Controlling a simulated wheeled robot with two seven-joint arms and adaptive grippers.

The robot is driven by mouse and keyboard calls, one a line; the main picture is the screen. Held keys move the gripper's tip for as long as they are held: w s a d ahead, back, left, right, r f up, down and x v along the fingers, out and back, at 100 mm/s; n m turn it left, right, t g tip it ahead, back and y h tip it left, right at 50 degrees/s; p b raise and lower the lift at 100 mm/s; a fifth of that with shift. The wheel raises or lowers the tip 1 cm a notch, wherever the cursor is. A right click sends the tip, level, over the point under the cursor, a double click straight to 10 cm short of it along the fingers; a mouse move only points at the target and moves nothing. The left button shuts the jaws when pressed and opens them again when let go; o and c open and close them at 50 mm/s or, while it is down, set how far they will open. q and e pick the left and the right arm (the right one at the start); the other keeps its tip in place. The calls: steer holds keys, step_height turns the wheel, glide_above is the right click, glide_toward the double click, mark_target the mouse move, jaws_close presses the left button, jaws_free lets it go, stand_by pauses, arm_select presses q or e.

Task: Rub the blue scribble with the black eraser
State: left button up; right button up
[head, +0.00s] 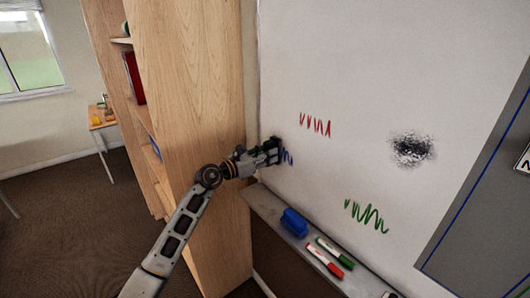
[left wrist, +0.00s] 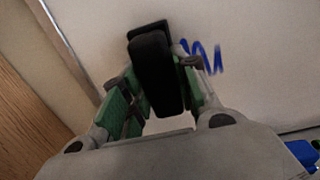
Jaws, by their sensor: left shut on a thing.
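The blue scribble (head: 288,157) is on the whiteboard (head: 350,60), low at its left side. My left gripper (head: 271,152) is at the board and covers the scribble's left part in the head view. In the left wrist view the gripper (left wrist: 158,85) is shut on the black eraser (left wrist: 152,72), which is held between its fingers. The eraser is at or very near the board; I cannot tell whether it touches. Blue strokes of the scribble (left wrist: 205,55) show just right of the eraser. My right gripper is not in view.
A red scribble (head: 315,125), a green scribble (head: 366,215) and a black smudge (head: 412,149) are also on the board. The tray (head: 262,207) below holds a blue eraser (head: 294,222), a green marker (head: 335,253) and a red marker (head: 325,262). A wooden shelf (head: 195,80) stands close at left.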

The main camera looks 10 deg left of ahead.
arm_select(q)
steer(key=shift+s+d+r+p, duration=0.15)
steer(key=shift+s+d+p, duration=0.35)
steer(key=shift+d, duration=0.15)
steer(key=shift+s+d, duration=0.15)
steer(key=shift+d, duration=0.15)
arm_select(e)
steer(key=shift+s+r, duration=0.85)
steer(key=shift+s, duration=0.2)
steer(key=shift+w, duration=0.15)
